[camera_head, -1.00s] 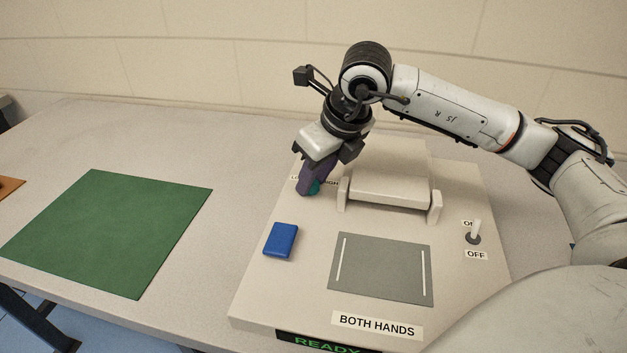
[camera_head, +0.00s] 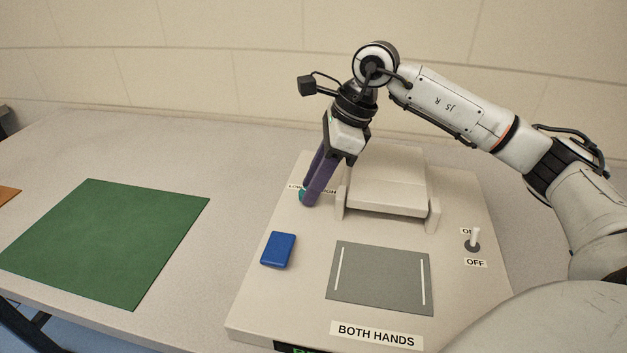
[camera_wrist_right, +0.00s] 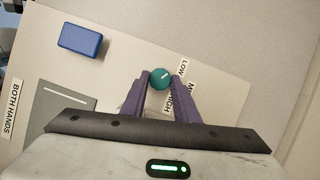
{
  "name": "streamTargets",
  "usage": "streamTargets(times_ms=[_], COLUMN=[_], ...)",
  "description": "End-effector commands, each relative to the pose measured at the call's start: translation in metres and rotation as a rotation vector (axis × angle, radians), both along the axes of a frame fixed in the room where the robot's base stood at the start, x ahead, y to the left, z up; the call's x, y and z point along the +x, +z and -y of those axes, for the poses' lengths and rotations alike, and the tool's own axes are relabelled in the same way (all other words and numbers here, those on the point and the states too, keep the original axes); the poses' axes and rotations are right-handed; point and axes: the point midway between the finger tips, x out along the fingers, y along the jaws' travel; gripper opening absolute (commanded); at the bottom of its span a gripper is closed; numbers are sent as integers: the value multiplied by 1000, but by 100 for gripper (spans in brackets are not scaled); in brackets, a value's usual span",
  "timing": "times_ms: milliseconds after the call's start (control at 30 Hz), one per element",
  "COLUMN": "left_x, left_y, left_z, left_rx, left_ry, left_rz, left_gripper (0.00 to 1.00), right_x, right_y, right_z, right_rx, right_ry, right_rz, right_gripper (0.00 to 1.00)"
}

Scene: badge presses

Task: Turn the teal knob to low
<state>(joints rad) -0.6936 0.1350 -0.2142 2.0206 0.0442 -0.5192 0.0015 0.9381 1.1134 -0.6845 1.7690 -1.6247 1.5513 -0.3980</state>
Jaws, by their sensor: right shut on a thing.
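The teal knob (camera_head: 301,196) sits at the back left of the press's top panel. My right gripper (camera_head: 307,199) has its purple fingers down around it. In the right wrist view the knob (camera_wrist_right: 160,78) is between the two fingertips, and the gripper (camera_wrist_right: 158,82) is shut on it. A short white mark on the knob points toward the LOW label (camera_wrist_right: 183,68). The middle label and the HIGH label are partly covered by a finger. My left gripper is not in view.
A raised cream block (camera_head: 386,187) stands right of the knob, close to my right gripper. A blue block (camera_head: 278,249) lies in front on the panel. A toggle switch (camera_head: 474,240) is at the right. A green mat (camera_head: 105,240) lies left; the table between is clear.

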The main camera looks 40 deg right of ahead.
Motion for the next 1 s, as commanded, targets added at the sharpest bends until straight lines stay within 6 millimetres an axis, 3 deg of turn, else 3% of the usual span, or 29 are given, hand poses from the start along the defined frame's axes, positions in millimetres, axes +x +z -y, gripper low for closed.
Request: streamTargets(times_ms=[667,700,767,1000], left_x=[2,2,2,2], left_y=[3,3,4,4], left_z=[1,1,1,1], left_rx=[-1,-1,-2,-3], left_ry=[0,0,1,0], left_rz=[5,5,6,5], left_gripper=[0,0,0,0], right_x=[1,1,1,1], right_y=[1,1,1,0], right_z=[1,1,1,1], right_rx=[-2,-2,-2,-1], right_ry=[62,62,62,61], right_rz=[2,2,2,1], right_gripper=[5,32,42,46])
